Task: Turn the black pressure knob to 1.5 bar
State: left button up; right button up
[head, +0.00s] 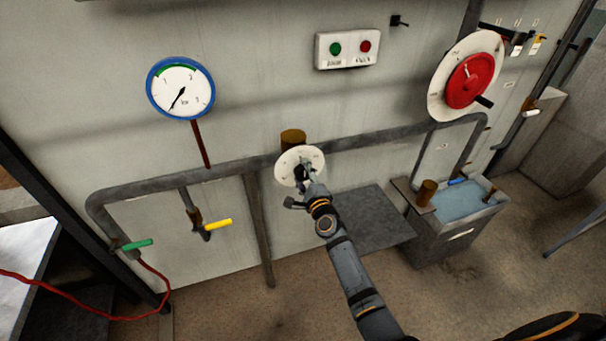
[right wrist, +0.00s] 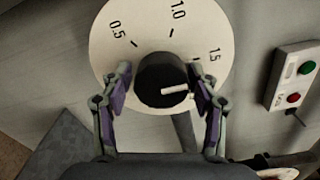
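The black pressure knob (right wrist: 160,82) sits at the middle of a round white dial (right wrist: 110,60) marked 0.5, 1.0 and 1.5. In the head view the dial (head: 286,163) is on the pipe along the wall, and the knob is mostly hidden by my gripper. My right gripper (right wrist: 161,76) has one finger on each side of the knob and appears shut on it; it also shows in the head view (head: 305,173). The knob's white pointer line points right and slightly up, roughly parallel to the direction of the 1.5 mark. My left gripper is not in view.
A blue-rimmed gauge (head: 180,88) hangs at left, its needle pointing lower left. A box with green and red buttons (head: 347,49) and a red wheel (head: 469,80) are on the wall. Yellow (head: 218,224) and green (head: 137,244) handles are lower left. A water basin (head: 455,235) stands at right.

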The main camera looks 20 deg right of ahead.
jog(key=shift+o, duration=0.4)
jog(key=shift+r, duration=0.1)
jog(key=shift+s, duration=0.15)
jog(key=s, duration=1.1)
jog(key=shift+s+d, duration=0.2)
jog(key=shift+s, duration=0.15)
